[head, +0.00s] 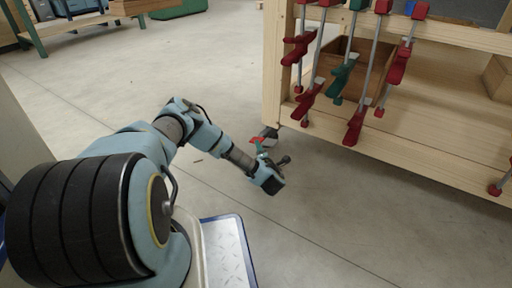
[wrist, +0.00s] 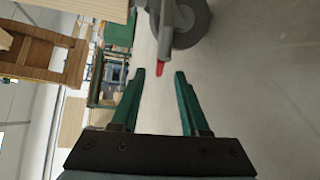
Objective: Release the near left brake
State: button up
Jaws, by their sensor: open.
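A caster (head: 269,134) with a grey wheel stands under the near left leg of the wooden workbench. Its red brake lever (head: 257,140) sticks out to the left, low over the floor. In the wrist view the caster wheel (wrist: 188,24) is at the top, and the red lever's tip (wrist: 159,69) shows between my fingertips. My gripper (head: 262,149) is open, with green fingers, close to the lever in the head view. In the wrist view my gripper (wrist: 160,74) is empty. I cannot tell whether a finger touches the lever.
The wooden workbench (head: 400,150) fills the right side, with several red and green clamps (head: 355,122) hanging along its front. A wooden box (head: 350,72) sits on its lower shelf. Concrete floor (head: 190,60) is open to the left. A green-legged table (head: 75,22) stands far back.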

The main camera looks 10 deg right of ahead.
jog(key=w+b, duration=0.1)
jog(key=w, duration=0.3)
jog(key=w+f+b, duration=0.1)
jog(key=w, duration=0.1)
jog(key=shift+d+b, duration=0.15)
jog(key=shift+b, duration=0.15)
grip_shut()
